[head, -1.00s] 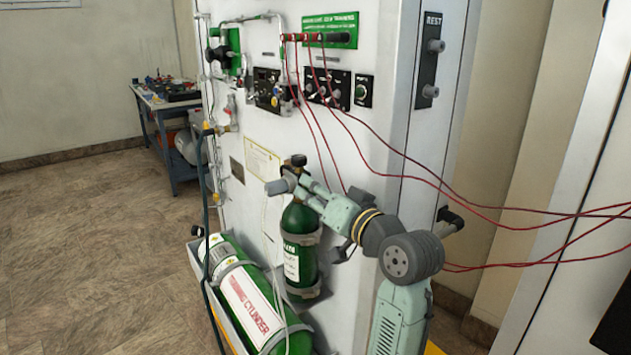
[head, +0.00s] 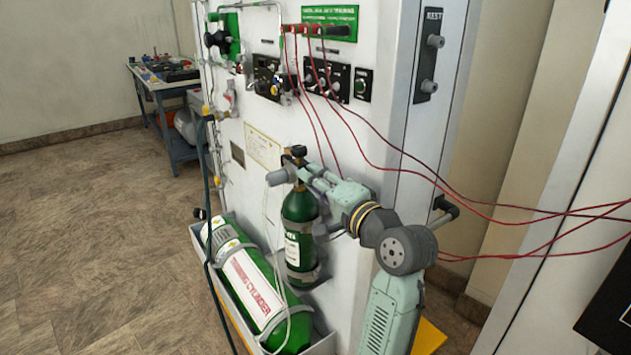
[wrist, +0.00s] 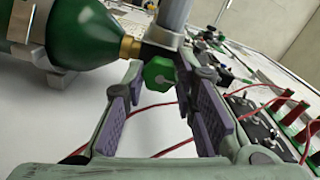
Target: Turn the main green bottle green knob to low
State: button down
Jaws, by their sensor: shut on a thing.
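The main green bottle (head: 299,232) stands upright, strapped to the side of the white trainer panel. It also fills the upper left of the wrist view (wrist: 75,32), with a brass neck and a dark valve. Its green knob (wrist: 158,73) sits on the valve between my fingers. In the head view my gripper (head: 303,171) is at the bottle's top, and the green knob cannot be made out there.
A large green cylinder (head: 250,290) lies in a tray at the panel's foot. Red cables (head: 400,160) run from the panel to the right, near my arm. Gauges and switches (head: 325,80) are above. The floor at left is clear.

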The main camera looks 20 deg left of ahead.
jog(key=shift+m, duration=0.3)
jog(key=c, duration=1.3)
grip_release()
jog(key=v, duration=1.2)
